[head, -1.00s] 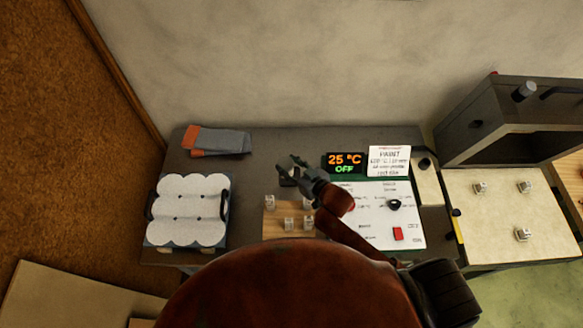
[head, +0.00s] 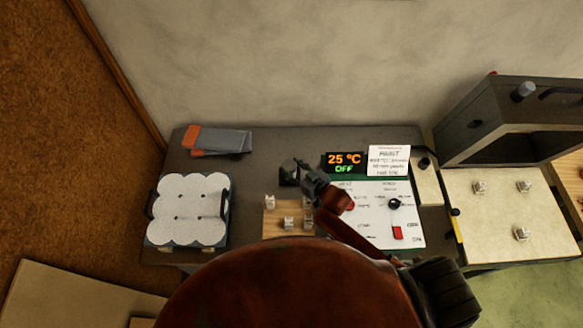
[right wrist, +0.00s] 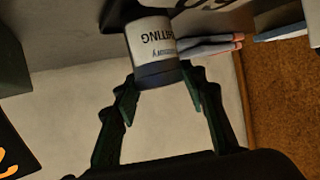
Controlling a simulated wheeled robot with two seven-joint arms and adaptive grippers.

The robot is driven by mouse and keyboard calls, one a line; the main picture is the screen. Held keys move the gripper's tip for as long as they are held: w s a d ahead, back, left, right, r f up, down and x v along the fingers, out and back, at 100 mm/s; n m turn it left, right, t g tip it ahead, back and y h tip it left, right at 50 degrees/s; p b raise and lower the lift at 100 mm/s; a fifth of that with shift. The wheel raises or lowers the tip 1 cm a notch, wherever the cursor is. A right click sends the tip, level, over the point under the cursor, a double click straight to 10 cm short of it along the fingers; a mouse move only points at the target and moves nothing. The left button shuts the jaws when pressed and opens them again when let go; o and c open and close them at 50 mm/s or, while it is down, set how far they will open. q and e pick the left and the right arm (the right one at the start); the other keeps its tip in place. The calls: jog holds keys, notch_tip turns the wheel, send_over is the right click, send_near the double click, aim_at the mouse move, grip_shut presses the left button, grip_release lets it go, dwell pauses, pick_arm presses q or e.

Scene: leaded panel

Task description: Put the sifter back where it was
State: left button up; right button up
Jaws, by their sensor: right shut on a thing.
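The sifter (right wrist: 153,48) shows in the right wrist view as a small white can with a dark grey band and upside-down lettering. It sits between the fingers of my right gripper (right wrist: 160,92), which is shut on it. In the head view my right gripper (head: 300,172) is above the back middle of the dark bench, left of the temperature display. The sifter is hard to make out there, hidden by or blending with the dark gripper. My left gripper is not in view.
A tray (head: 151,208) bearing white discs stands at left, with folded grey-and-orange cloths (head: 217,141) behind. A wooden board (head: 273,228) with small clear pieces lies below the gripper. The display (head: 345,162), a sign (head: 389,161) and an open kiln (head: 510,125) are to the right.

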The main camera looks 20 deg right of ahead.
jog(key=o, duration=1.3)
jog(key=shift+f, duration=0.15)
jog(key=shift+r, duration=0.25)
jog(key=v, duration=1.2)
jog(key=shift+d, duration=0.1)
